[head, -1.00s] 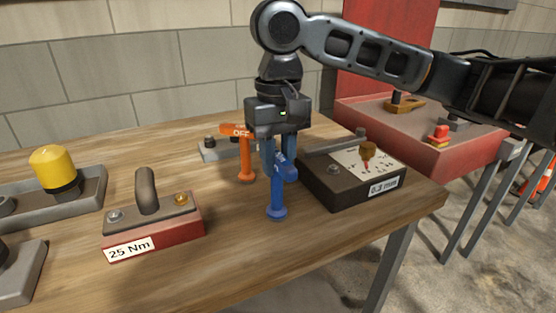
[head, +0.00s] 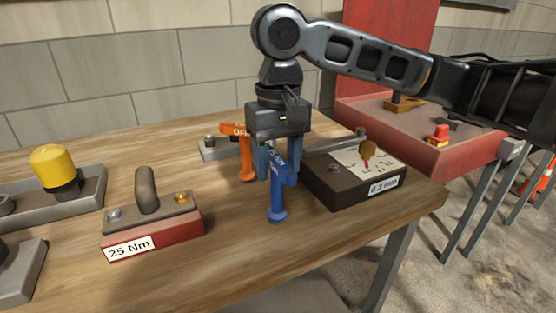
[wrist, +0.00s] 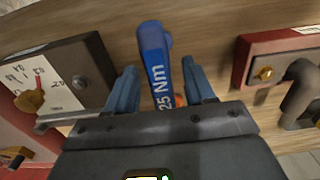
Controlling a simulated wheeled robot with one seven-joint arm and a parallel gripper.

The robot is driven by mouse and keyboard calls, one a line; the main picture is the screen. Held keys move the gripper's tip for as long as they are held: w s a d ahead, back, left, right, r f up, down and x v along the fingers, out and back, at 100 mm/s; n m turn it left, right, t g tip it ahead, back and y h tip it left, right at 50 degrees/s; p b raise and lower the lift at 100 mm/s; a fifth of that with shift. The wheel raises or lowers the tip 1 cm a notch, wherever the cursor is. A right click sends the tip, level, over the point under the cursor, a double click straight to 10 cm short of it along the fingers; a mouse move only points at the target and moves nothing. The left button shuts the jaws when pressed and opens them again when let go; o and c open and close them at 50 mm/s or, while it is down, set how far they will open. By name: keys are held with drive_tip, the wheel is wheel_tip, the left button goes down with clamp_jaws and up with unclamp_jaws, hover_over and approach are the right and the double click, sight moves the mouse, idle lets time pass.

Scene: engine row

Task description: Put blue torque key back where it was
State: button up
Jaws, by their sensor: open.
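In the wrist view one finger is on each side of the key, with a gap visible on both sides. A red block (head: 165,233) labelled 25 Nm, with a dark handle and two bolts, sits to the left on the bench.
An orange key (head: 246,165) stands just behind and left of the blue one. A dark box (head: 335,190) labelled 0.3 mm is close on the right. A yellow-capped part (head: 55,168) is at far left. Bare wood (head: 240,245) lies in front.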

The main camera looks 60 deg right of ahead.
wheel_tip(320, 180, up, 12)
drive_tip(key=p, duration=0.1)
drive_tip(key=shift+r, duration=0.25)
idle(0.7)
